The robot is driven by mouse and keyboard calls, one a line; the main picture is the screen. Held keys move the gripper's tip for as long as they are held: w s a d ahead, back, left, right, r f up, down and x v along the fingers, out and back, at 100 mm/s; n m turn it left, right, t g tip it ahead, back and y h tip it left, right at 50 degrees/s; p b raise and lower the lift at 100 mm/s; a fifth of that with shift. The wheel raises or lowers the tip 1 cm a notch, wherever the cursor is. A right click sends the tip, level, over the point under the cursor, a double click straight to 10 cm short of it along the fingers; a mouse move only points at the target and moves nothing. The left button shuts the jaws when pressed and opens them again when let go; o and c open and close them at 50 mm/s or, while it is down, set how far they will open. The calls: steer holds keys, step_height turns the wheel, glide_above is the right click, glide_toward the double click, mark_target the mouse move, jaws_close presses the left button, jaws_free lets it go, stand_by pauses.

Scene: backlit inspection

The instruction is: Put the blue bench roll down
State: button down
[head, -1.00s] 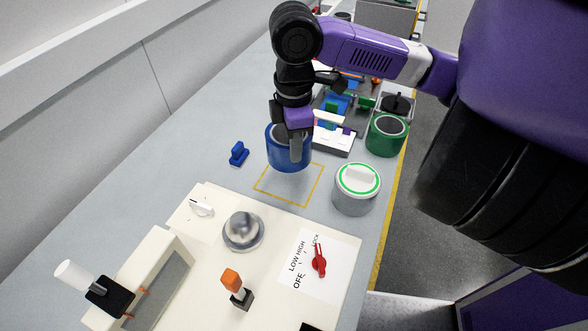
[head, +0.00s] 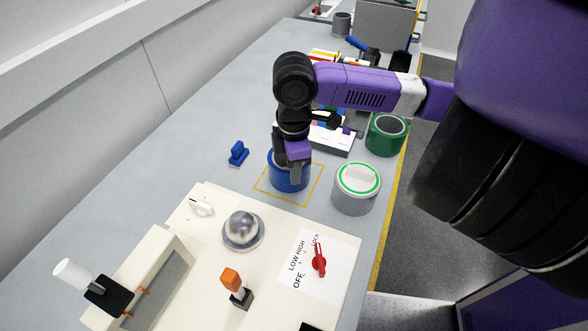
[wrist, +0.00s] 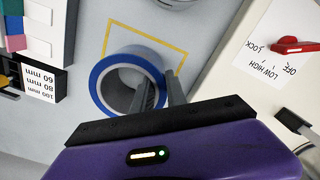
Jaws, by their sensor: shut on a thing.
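The blue bench roll (head: 280,178) is a short upright ring with a grey inner face. My gripper (head: 297,180) is shut on its wall, on the near side in the head view. In the wrist view one finger is inside the roll (wrist: 98,80) and the other outside. The roll is low over the yellow square outline (head: 264,193) on the grey bench and covers part of it. I cannot tell whether its base touches the bench.
A grey tin with a green-ringed lid (head: 355,190) stands close to the right. A green roll (head: 384,136) is behind it. A small blue part (head: 238,154) lies to the left. The cream panel (head: 200,250) with knobs is in front.

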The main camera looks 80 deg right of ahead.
steer(key=shift+f, duration=0.15)
steer(key=c, duration=1.3)
jaws_free()
steer(key=shift+c, duration=0.2)
step_height(320, 180, up, 12)
steer(key=shift+r+p, duration=0.2)
steer(key=shift+p, duration=0.15)
